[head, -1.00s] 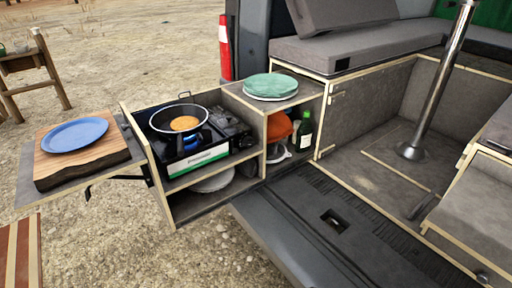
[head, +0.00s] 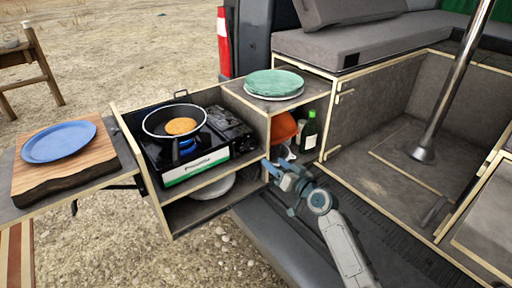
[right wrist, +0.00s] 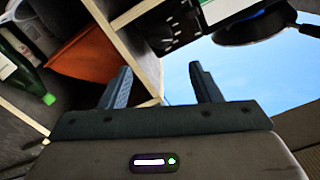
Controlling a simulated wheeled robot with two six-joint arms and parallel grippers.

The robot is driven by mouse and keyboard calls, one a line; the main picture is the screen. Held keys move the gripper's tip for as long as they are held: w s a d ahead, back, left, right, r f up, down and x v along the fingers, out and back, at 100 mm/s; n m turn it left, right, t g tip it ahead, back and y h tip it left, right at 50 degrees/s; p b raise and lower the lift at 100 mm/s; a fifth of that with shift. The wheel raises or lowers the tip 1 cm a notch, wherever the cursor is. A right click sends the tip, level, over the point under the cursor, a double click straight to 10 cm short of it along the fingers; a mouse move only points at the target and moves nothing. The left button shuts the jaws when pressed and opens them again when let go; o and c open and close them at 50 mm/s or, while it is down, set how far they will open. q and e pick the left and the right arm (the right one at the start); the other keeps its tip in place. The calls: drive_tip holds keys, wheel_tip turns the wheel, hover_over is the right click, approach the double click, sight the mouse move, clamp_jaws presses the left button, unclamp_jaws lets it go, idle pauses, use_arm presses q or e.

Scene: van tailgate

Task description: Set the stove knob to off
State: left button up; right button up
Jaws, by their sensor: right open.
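The black camping stove (head: 168,168) with a white and green front strip sits in the pull-out box. A blue flame (head: 186,147) shows under the frying pan (head: 152,127), which holds a pancake (head: 181,126). I cannot clearly make out the knob; the stove's dark right end (head: 240,138) is small in the picture. My right gripper (head: 277,174) is open and empty, in front of and to the right of the stove, beside the lower shelf. The right wrist view shows its two fingers (right wrist: 160,80) apart, with the stove's dark end (right wrist: 172,28) beyond them. My left gripper is out of view.
Green plates (head: 274,83) lie on the box top beside the stove. A green bottle (head: 309,130) and an orange item (head: 283,127) stand in the compartment near my right gripper. A blue plate (head: 58,142) lies on the cutting board (head: 105,157) at left.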

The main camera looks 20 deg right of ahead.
sight(255, 147)
drive_tip(key=x, duration=0.8)
drive_tip(key=shift+w+a+p, duration=0.15)
drive_tip(key=shift+w+p, duration=0.1)
drive_tip(key=shift+p, duration=0.1)
drive_tip(key=shift+x, duration=0.85)
drive_tip(key=c, duration=1)
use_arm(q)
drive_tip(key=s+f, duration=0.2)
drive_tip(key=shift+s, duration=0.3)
use_arm(e)
drive_tip(key=shift+f, duration=0.1)
